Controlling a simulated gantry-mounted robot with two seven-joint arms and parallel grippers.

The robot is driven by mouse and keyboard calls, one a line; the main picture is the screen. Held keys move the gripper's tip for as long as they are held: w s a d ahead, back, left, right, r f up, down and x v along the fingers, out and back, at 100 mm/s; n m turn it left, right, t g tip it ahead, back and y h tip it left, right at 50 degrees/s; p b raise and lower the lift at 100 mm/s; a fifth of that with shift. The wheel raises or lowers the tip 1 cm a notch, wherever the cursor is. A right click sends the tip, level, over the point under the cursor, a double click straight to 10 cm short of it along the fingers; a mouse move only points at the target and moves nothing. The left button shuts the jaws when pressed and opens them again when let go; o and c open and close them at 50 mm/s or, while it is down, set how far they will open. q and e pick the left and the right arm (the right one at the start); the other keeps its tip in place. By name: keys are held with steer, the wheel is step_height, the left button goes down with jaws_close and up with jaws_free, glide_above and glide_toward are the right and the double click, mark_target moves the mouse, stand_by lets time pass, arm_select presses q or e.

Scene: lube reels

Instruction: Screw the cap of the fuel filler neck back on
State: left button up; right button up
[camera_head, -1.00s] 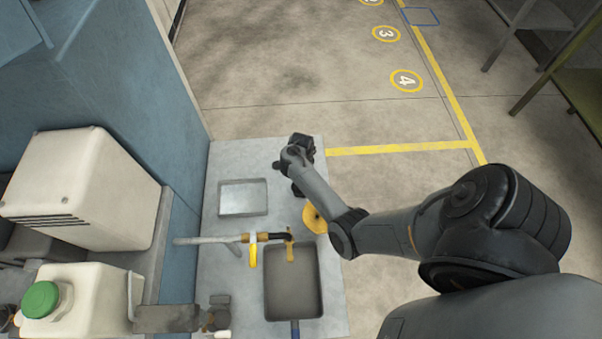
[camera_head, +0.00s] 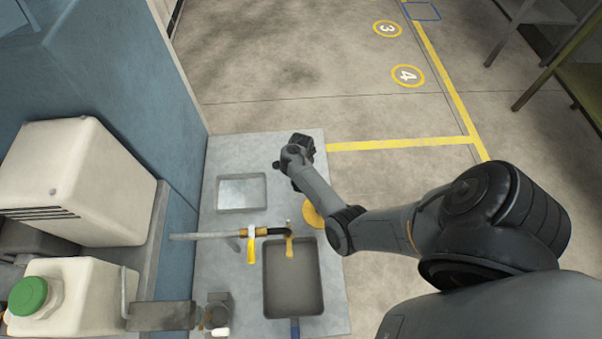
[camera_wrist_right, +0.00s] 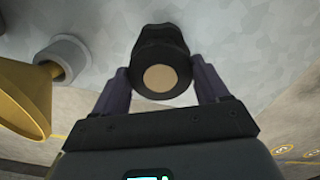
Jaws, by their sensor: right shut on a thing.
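My right gripper (camera_wrist_right: 160,85) is shut on a round black cap-like thing (camera_wrist_right: 160,48), seen in the right wrist view. The black thing has a tan disc on the side facing the camera, and one finger lies on each side of it. Whether it is seated on a neck cannot be told. In the head view my right wrist (camera_head: 298,160) is over the far right part of the metal bench top, and the fingertips and the black thing are hard to make out there. My left gripper is not in view.
A yellow funnel (camera_head: 311,216) stands close to my right wrist; it also shows in the right wrist view (camera_wrist_right: 25,95). The bench (camera_head: 225,275) has a dark sink basin (camera_head: 290,285), a shallow tray (camera_head: 241,193) and a hose nozzle (camera_head: 262,232). A white tank with a green lid (camera_head: 28,296) is at left.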

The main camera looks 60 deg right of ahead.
stand_by(0.6)
stand_by(0.5)
steer(key=shift+p, duration=0.5)
steer(key=shift+f, duration=0.25)
stand_by(0.6)
steer(key=shift+f+b, duration=0.35)
steer(key=shift+b, duration=0.05)
stand_by(0.4)
steer(key=m, duration=0.2)
steer(key=shift+w+m, duration=0.15)
steer(key=shift+m, duration=1.35)
